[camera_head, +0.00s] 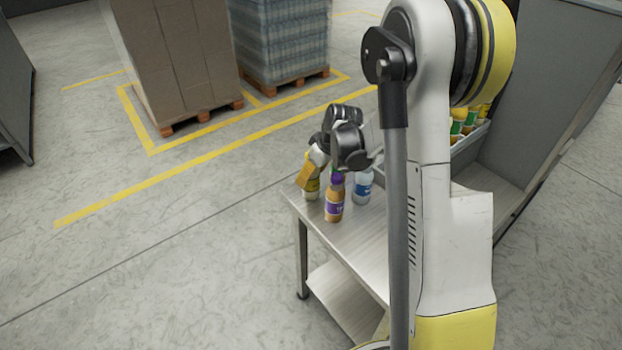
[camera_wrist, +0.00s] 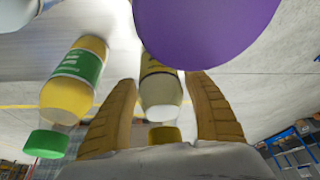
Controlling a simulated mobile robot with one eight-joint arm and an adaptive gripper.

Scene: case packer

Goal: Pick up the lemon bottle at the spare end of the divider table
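The lemon bottle (camera_head: 311,188), pale with a yellow label, stands on the divider table (camera_head: 352,243) near its far left corner. In the wrist view, the lemon bottle (camera_wrist: 160,88) shows its yellow cap and lies between the two tan fingers of my gripper (camera_wrist: 160,80). Thin gaps seem to show beside its neck, so the fingers look open around it. In the head view, my gripper (camera_head: 306,176) is at the bottle's upper part and hides some of it.
A purple-labelled bottle (camera_head: 334,207) stands close in front, and a pale blue bottle (camera_head: 362,188) to the right. A yellow bottle with a green label (camera_wrist: 75,80) is beside the fingers in the wrist view. Pallets (camera_head: 200,117) stand on the floor behind.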

